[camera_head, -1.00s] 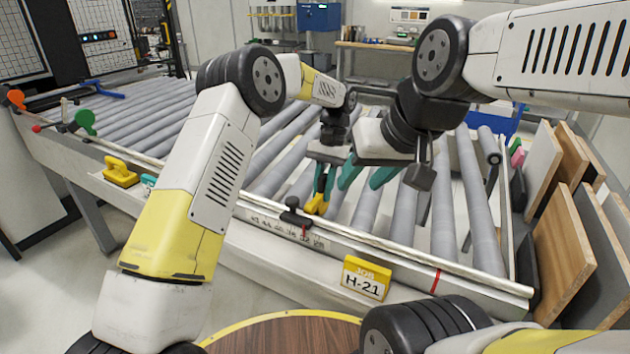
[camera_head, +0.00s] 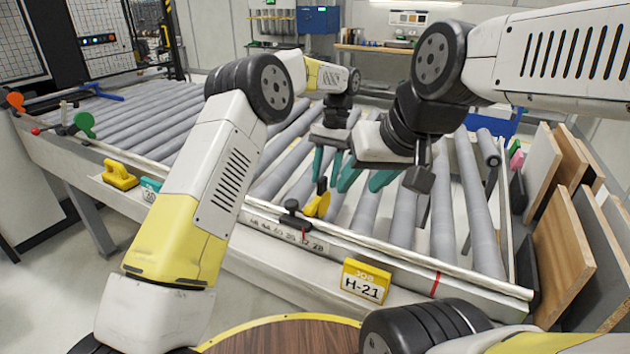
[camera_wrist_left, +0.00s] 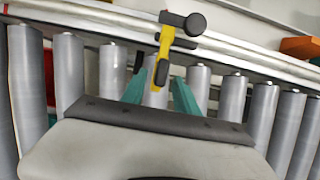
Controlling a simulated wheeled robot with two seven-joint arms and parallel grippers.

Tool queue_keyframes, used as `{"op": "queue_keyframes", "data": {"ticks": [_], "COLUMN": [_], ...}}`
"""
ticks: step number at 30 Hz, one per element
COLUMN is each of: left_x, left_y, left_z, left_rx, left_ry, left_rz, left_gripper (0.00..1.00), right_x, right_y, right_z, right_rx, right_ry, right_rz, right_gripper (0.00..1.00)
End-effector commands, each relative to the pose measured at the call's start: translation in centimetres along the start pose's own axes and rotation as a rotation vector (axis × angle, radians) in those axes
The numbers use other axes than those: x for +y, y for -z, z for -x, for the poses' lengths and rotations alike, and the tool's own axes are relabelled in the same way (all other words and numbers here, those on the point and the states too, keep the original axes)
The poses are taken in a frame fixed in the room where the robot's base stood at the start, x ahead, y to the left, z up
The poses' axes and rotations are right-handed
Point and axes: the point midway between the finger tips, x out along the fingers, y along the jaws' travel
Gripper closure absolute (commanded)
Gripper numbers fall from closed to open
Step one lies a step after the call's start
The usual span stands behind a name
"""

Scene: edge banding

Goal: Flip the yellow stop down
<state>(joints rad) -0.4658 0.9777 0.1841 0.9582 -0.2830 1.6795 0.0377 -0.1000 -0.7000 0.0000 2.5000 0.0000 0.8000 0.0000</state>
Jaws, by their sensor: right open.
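The yellow stop (camera_head: 317,206), with a dark tip, sticks up at the inner side of the conveyor's front rail, beside a black clamp knob (camera_head: 292,214). In the left wrist view the yellow stop (camera_wrist_left: 165,42) points towards my left gripper, its dark end between the fingers. My left gripper (camera_head: 327,170) is open, its teal fingers apart, just above and behind the stop. I cannot tell whether they touch it. My right gripper (camera_head: 366,180) is open and empty over the rollers, just right of the left one.
The front rail carries a number scale (camera_head: 285,232) and a yellow job sign (camera_head: 366,280). A yellow handle block (camera_head: 120,175) sits at the rail's left. Green (camera_head: 84,124) and orange (camera_head: 15,101) knobs stand farther left. Boards (camera_head: 562,250) lean at the right end.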

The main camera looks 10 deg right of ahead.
Motion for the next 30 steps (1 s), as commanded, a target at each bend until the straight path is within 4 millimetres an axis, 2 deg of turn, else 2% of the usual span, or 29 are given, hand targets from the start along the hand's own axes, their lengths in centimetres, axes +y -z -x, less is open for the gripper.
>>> {"op": "queue_keyframes", "data": {"ticks": [6,20,23,25,30], "left_x": [0.0,-0.3,-1.1,-2.1,-5.0], "left_y": [0.1,-0.4,-1.6,-3.1,-8.9], "left_z": [2.2,3.0,4.2,5.7,9.1], "left_rx": [0.000,0.011,0.041,0.081,0.209], "left_ry": [0.000,-0.001,-0.005,-0.009,-0.024], "left_rz": [-0.001,0.003,0.015,0.028,0.083], "left_gripper": [0.64,0.64,0.64,0.64,0.64], "right_x": [0.0,0.0,0.0,0.0,0.0], "right_y": [0.0,0.0,0.0,0.0,0.0], "right_z": [0.0,0.0,0.0,0.0,0.0], "right_rx": [0.000,0.000,0.000,0.000,0.000], "right_ry": [0.000,0.000,0.000,0.000,0.000], "right_rz": [0.000,0.000,0.000,0.000,0.000], "right_gripper": [0.57,0.57,0.57,0.57,0.57]}}
